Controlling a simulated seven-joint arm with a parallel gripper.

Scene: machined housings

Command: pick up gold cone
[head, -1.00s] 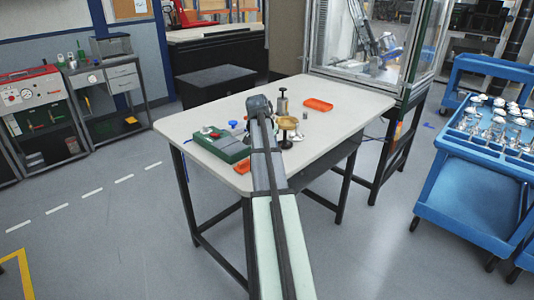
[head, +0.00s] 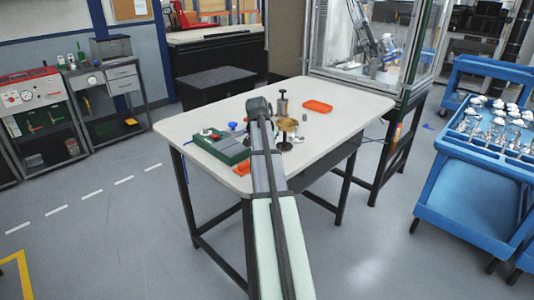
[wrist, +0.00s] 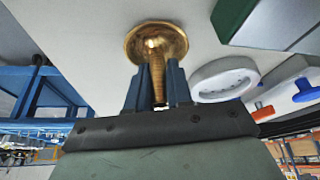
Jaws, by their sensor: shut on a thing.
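The gold cone (wrist: 157,42) shows in the wrist view as a shiny round flared end with a ribbed stem running down between my fingers. My gripper (wrist: 157,85) is shut on that stem, one blue-grey finger on each side. In the head view the gold cone (head: 287,124) appears just right of my arm's end, over the right-middle part of the table. My fingers are hidden behind my arm there. I cannot tell from these views how far the cone is from the tabletop.
The white table (head: 350,105) holds a green box (head: 225,149) left of my arm, a grey metal post-like part (head: 283,103) behind the cone, and an orange tray (head: 318,106). A white ring (wrist: 225,80) and blue knob (wrist: 306,92) show in the wrist view. The table's right side is clear.

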